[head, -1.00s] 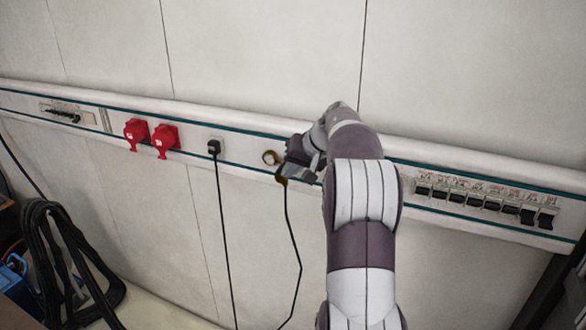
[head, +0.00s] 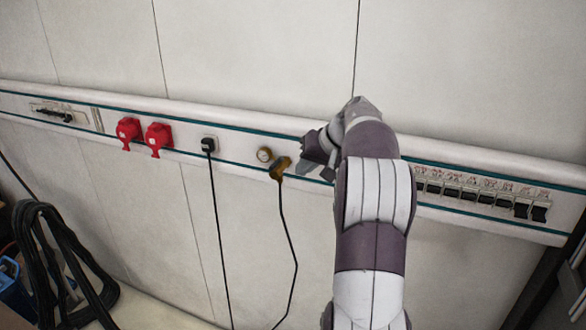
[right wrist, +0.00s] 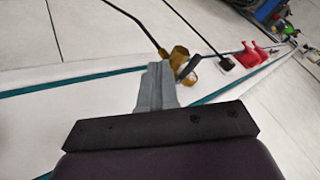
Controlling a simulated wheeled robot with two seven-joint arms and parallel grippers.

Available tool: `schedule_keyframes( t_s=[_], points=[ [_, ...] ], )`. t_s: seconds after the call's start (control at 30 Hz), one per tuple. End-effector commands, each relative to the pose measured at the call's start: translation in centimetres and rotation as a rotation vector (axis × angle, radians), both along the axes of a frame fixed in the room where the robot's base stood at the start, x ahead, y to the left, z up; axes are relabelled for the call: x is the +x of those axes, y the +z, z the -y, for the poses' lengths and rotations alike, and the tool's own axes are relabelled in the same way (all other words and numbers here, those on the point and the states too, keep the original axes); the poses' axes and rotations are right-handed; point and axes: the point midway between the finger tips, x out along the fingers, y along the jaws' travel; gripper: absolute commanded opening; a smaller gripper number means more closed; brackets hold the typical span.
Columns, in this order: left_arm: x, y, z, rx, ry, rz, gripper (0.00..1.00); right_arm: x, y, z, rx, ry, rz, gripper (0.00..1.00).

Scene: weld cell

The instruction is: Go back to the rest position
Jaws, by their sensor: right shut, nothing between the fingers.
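My right gripper (head: 305,168) is in front of the wall rail, to the right of a brass-coloured round fitting (head: 265,154) and a yellow-brown plug (head: 280,168) with a black cable hanging down. In the head view a gap shows between its fingers and the plug. In the right wrist view my right gripper (right wrist: 158,72) shows its grey fingers together and empty. The yellow-brown plug (right wrist: 163,53) and the brass fitting (right wrist: 180,53) lie beyond the fingertips there. My left gripper is in neither view.
The wall rail (head: 235,115) carries a black plug (head: 208,145) with a hanging cable, two red sockets (head: 158,137) and a row of switches (head: 480,190), partly behind my right arm. Coiled black cable (head: 50,250) hangs at lower left. The wall above the rail is bare.

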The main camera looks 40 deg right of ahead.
Motion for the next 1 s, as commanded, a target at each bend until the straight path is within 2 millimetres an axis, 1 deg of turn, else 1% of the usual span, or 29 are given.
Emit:
schedule_keyframes(
  t_s=[0.03, 0.1, 0.2, 0.3, 0.43, 0.6, 0.67, 0.73, 0.77, 0.83, 0.9, 0.97, 1.0],
  points=[
    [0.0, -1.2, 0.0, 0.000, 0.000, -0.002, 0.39, -0.9, 0.6, -0.1, -0.007, -0.001, 0.005, 0.00],
    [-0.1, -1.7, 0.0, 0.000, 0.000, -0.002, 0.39, -2.1, 2.0, -0.4, -0.004, -0.001, 0.004, 0.00],
    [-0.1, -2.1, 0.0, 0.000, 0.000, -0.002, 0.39, -3.5, 3.9, -0.7, -0.004, -0.001, 0.002, 0.00],
    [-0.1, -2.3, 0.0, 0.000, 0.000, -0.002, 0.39, -4.5, 5.2, -0.9, -0.002, 0.000, 0.000, 0.00],
    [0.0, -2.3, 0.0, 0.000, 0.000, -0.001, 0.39, -5.0, 5.9, -1.0, -0.001, 0.000, 0.000, 0.00],
    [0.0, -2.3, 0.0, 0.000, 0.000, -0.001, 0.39, -5.0, 6.0, -1.1, -0.002, 0.003, 0.000, 0.00],
    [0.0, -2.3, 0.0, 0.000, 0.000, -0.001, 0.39, -5.0, 6.0, -1.0, -0.026, 0.030, 0.005, 0.00],
    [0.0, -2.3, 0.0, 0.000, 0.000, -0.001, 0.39, -4.5, 6.4, -0.4, -0.134, 0.108, 0.049, 0.00],
    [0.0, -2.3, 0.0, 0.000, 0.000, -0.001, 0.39, -3.7, 7.0, 0.0, -0.205, 0.152, 0.102, 0.00],
    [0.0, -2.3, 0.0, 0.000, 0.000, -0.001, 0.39, -1.2, 8.0, 0.9, -0.373, 0.236, 0.279, 0.00],
    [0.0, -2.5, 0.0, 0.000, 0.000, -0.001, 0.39, 1.0, 8.3, 2.4, -0.554, 0.228, 0.454, 0.00],
    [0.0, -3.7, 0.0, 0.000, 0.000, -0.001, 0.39, 2.4, 6.5, 3.0, -0.698, 0.162, 0.532, 0.00],
    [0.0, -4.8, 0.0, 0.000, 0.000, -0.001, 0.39, 2.8, 4.2, 3.1, -0.775, 0.101, 0.524, 0.00]
  ],
)
